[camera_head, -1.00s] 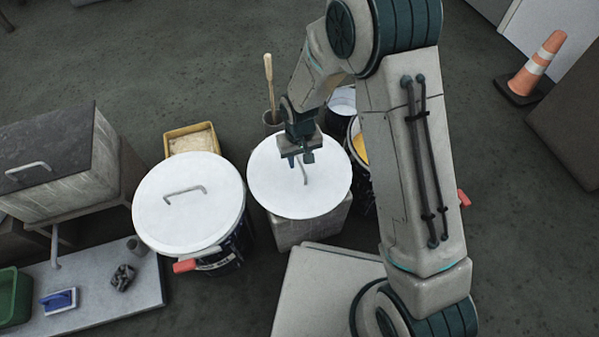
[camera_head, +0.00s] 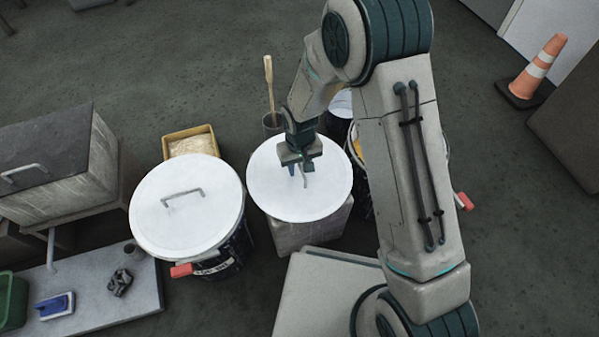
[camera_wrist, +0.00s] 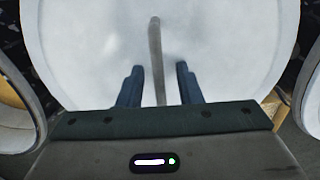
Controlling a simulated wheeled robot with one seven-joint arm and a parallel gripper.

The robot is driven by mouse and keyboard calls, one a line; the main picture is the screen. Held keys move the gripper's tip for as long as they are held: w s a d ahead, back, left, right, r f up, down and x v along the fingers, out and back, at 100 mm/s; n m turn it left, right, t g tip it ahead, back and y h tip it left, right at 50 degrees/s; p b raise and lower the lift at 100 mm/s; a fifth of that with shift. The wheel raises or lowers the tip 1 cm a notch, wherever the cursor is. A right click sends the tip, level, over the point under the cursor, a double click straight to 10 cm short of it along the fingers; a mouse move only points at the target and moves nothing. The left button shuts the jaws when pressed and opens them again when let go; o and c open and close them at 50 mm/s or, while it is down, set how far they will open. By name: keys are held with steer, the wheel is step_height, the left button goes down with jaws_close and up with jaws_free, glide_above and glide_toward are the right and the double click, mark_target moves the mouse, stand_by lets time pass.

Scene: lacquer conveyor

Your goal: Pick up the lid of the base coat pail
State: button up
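A round white lid (camera_head: 325,190) with a bar handle (camera_head: 305,181) lies flat on a grey block (camera_head: 300,236) in the middle of the head view. In the wrist view this lid (camera_wrist: 100,45) fills most of the picture. My gripper (camera_wrist: 158,69) is open, with one blue finger on each side of the handle (camera_wrist: 155,45) and gaps showing on both sides. In the head view my gripper (camera_head: 298,168) is over the lid. A second white lid (camera_head: 165,225) with a handle sits on a dark pail (camera_head: 222,262) to the left. I cannot read which pail is base coat.
An open pail with yellowish contents (camera_head: 356,146) stands behind my arm. A cup with a wooden-handled tool (camera_head: 269,85) and a yellow tray (camera_head: 172,151) stand behind the lids. A low bench (camera_head: 95,310) is at front left. A traffic cone (camera_head: 538,68) stands far right.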

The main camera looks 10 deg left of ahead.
steer(key=shift+c, duration=0.3)
jaws_close()
steer(key=shift+r, duration=0.1)
